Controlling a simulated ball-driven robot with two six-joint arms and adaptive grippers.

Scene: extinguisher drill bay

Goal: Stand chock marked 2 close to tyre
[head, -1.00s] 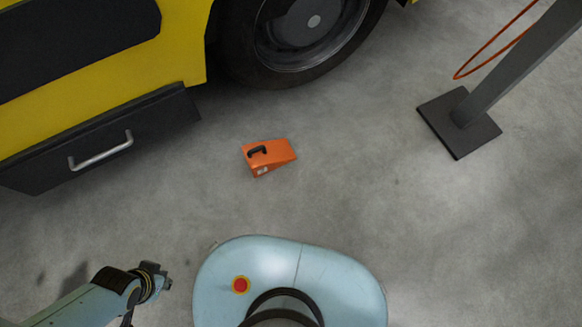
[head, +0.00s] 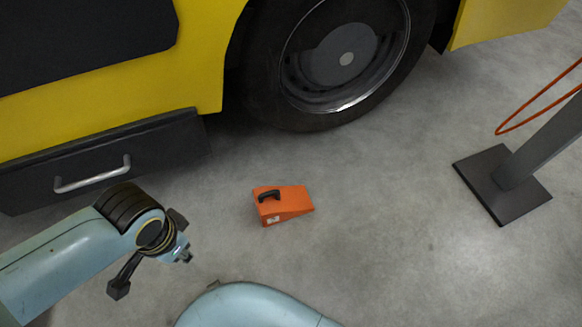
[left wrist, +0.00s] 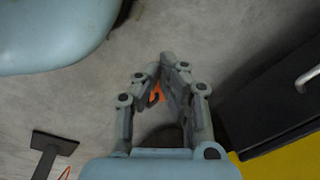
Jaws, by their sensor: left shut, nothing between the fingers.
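An orange wedge chock (head: 290,204) with a black handle lies on the concrete floor, apart from the tyre. A small pale label shows on its side, too small to read. The black tyre (head: 285,110) stands behind it, under the yellow vehicle. My left gripper (head: 185,256) is to the left of the chock and nearer to me, shut and empty. In the left wrist view my left gripper (left wrist: 170,62) shows its fingers closed, with a bit of the orange chock (left wrist: 158,90) visible between the finger links, beyond them. My right gripper is not in view.
A dark drawer or step box (head: 110,160) with a silver handle juts out below the yellow body (head: 150,90), left of the tyre. A grey post on a dark base plate (head: 480,180) stands at right with an orange hose. Floor between chock and tyre is clear.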

